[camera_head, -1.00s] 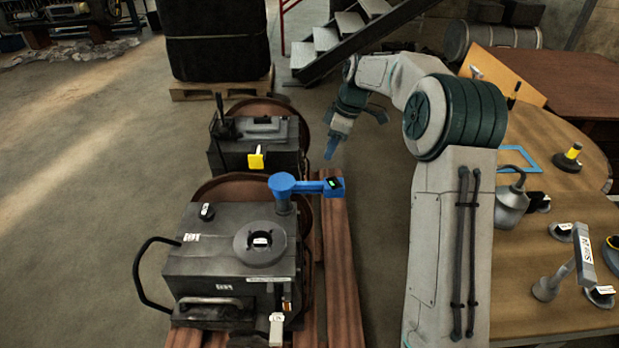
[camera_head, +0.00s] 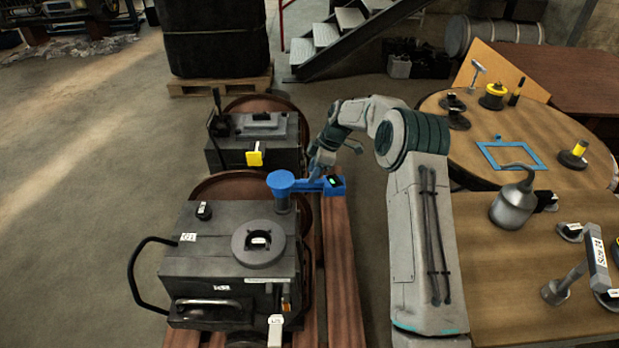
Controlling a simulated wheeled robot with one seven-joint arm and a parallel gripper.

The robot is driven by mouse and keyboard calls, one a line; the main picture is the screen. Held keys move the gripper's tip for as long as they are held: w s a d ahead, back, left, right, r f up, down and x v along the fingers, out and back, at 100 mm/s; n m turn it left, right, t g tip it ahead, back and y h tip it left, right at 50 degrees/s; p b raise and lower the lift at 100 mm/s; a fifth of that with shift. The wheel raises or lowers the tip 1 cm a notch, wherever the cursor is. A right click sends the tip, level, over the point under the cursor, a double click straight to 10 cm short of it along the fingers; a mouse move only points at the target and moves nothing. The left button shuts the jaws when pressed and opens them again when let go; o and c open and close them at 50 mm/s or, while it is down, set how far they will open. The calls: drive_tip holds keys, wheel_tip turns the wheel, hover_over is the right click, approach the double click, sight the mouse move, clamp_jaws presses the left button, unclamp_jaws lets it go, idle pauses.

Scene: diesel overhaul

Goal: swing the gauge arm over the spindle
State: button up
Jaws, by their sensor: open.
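The blue gauge arm (camera_head: 312,186) sits on an upright post at the back right of the near grey machine. Its round hub (camera_head: 281,183) is at the left and its dark end with a small green display (camera_head: 334,181) points right. The spindle seems to be the round dark disc with a hole (camera_head: 259,243) on the machine's top; the arm does not lie over it. My gripper (camera_head: 315,176) is open, just behind the arm near its right part. Its fingertips are small and partly hidden, so I cannot tell whether they touch the arm.
The near machine (camera_head: 215,262) has a looped handle at its left. A second machine (camera_head: 250,150) with a yellow tag (camera_head: 254,158) stands behind. A wooden table (camera_head: 470,215) at right carries an oil can (camera_head: 513,206), a blue frame (camera_head: 510,154) and several tools. Open floor lies left.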

sight(315, 185)
drive_tip(key=shift+x, duration=1.7)
clamp_jaws()
